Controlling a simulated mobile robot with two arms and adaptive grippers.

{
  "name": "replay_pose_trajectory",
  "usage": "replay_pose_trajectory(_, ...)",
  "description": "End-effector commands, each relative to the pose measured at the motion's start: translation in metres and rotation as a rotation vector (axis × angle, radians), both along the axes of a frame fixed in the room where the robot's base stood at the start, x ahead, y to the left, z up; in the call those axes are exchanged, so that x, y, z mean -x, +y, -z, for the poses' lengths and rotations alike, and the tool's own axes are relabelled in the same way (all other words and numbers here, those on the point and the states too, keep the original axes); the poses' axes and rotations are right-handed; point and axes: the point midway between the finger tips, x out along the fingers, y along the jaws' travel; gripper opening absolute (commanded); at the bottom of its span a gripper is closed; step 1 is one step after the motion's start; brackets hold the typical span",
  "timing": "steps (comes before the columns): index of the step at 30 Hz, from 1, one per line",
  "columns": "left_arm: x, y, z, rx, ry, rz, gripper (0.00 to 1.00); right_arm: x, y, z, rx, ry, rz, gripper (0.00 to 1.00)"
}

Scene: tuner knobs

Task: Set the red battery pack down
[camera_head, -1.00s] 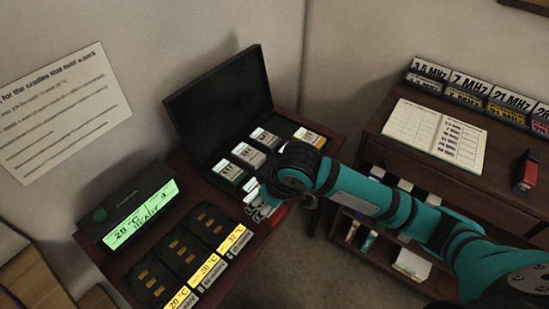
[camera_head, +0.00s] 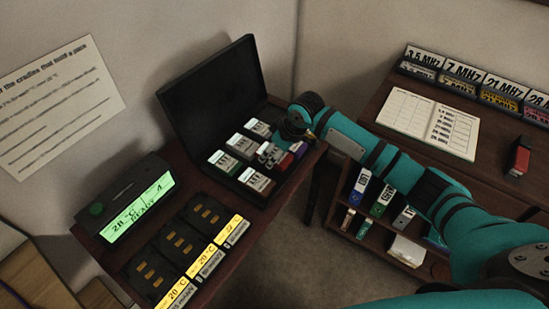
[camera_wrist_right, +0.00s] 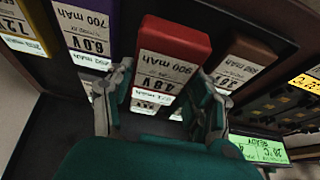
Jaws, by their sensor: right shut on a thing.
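My right gripper (camera_head: 272,152) is over the open black case (camera_head: 213,92). It is shut on the red battery pack (camera_head: 285,163), which is partly hidden by the fingers. In the right wrist view the red pack (camera_wrist_right: 174,50) sits between the two fingers (camera_wrist_right: 164,85), its white label facing the camera. It is in line between a brown pack (camera_wrist_right: 243,62) and a purple pack (camera_wrist_right: 97,25). I cannot tell whether its underside touches the case floor. My left gripper is not in view.
Several white-labelled packs (camera_head: 240,146) fill the case around the gripper. Empty cradles (camera_head: 180,245) with yellow displays and a green-screen unit (camera_head: 137,210) stand in front. At right, a desk holds an open book (camera_head: 430,122) and a red-and-black item (camera_head: 518,157); packs (camera_head: 382,199) stand on the shelf below.

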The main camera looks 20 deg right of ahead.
Motion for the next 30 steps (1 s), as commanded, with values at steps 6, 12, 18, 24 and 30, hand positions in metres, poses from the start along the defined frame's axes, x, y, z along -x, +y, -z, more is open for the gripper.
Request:
replay_pose_trajectory(6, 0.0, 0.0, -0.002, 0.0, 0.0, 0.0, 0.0, 0.001, 0.0, 0.027, 0.0, 0.002, 0.001, 0.17)
replay_pose_trajectory(12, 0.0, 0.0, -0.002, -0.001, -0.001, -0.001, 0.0, 0.001, 0.0, 0.027, 0.001, 0.001, 0.0, 0.17)
replay_pose_trajectory(18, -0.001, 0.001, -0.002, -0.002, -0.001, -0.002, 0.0, 0.001, 0.0, 0.03, 0.001, 0.002, 0.001, 0.62)
replay_pose_trajectory(24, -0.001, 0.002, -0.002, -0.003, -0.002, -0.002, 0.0, 0.001, 0.0, 0.03, 0.001, 0.002, 0.001, 0.64)
replay_pose_trajectory(30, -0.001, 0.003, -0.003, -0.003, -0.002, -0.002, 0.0, 0.002, -0.002, 0.022, 0.0, 0.0, 0.001, 0.64)
